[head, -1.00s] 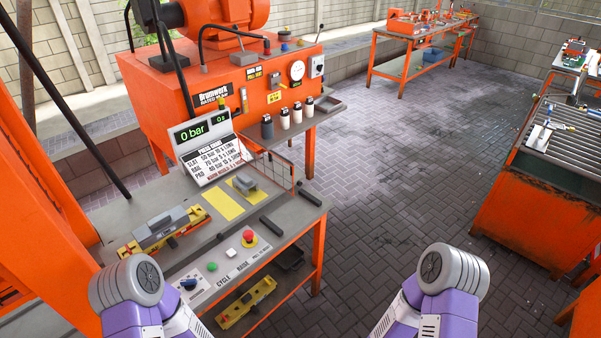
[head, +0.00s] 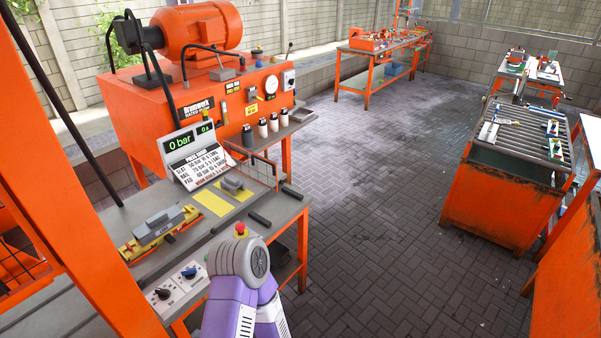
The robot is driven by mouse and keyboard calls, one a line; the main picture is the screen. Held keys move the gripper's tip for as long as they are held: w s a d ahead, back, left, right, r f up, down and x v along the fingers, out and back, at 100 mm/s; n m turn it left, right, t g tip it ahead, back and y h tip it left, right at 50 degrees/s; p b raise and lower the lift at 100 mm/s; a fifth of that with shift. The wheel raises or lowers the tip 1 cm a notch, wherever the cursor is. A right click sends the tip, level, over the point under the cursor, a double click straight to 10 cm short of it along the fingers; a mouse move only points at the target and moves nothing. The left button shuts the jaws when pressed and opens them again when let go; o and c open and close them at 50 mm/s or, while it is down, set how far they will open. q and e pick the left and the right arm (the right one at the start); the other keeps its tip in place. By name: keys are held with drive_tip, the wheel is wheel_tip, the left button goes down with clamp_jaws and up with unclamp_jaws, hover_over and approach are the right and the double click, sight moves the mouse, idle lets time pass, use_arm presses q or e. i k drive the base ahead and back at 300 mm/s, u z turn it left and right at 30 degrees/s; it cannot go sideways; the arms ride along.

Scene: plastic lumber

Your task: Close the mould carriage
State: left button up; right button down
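A long yellow-and-grey mould assembly (head: 165,224), which looks like the mould carriage, lies on the grey top of the press bench (head: 120,262) at the left. A small red tab shows near its near end. I cannot tell from here how far the carriage is open. The orange press frame (head: 85,225) stands just left of it. A purple and grey link of my arm covers part of the bench front, right of the assembly. Neither gripper is in view.
The readout (head: 190,136) shows 0 bar. A knob panel (head: 178,284) lies at the bench front, with a red button (head: 241,229) behind my arm. A grey block (head: 232,184) sits by yellow pads. Paved floor (head: 400,190) is clear up to the orange slatted table (head: 505,190).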

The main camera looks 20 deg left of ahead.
sight(216, 205)
drive_tip(key=i, duration=1.3)
drive_tip(key=u, duration=0.5)
